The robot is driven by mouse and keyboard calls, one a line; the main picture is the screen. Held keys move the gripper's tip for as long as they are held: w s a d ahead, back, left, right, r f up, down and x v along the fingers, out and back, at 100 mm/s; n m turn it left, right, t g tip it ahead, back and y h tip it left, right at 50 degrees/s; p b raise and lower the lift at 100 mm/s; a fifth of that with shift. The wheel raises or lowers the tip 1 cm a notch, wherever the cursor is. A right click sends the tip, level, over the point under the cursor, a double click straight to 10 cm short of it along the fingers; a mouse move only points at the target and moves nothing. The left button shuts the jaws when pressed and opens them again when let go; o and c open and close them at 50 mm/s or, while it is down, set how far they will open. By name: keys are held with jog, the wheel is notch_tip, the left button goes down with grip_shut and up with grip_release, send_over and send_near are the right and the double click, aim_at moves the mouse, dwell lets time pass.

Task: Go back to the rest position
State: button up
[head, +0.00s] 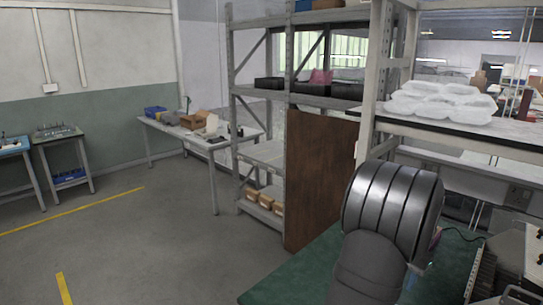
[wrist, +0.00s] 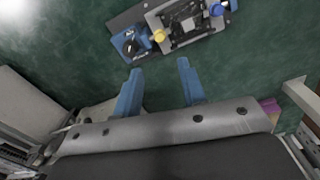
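My gripper (wrist: 160,82) shows in the wrist view with its two blue fingers apart and nothing between them. It is open over the green work surface (wrist: 75,60). In the head view a dark, ribbed part of my arm stands at the lower right, over the green surface (head: 290,280); the fingers are hidden there.
In the wrist view a fixture with blue and yellow knobs (wrist: 187,28) and a blue box with a black dial (wrist: 130,43) lie beyond the fingertips. In the head view a brown panel (head: 318,175) and metal shelving (head: 262,150) stand beside the green surface. White packages (head: 440,103) lie on a shelf behind my arm.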

notch_tip(320, 180, down, 12)
jog(key=shift+r, duration=0.25)
jog(key=shift+r, duration=0.15)
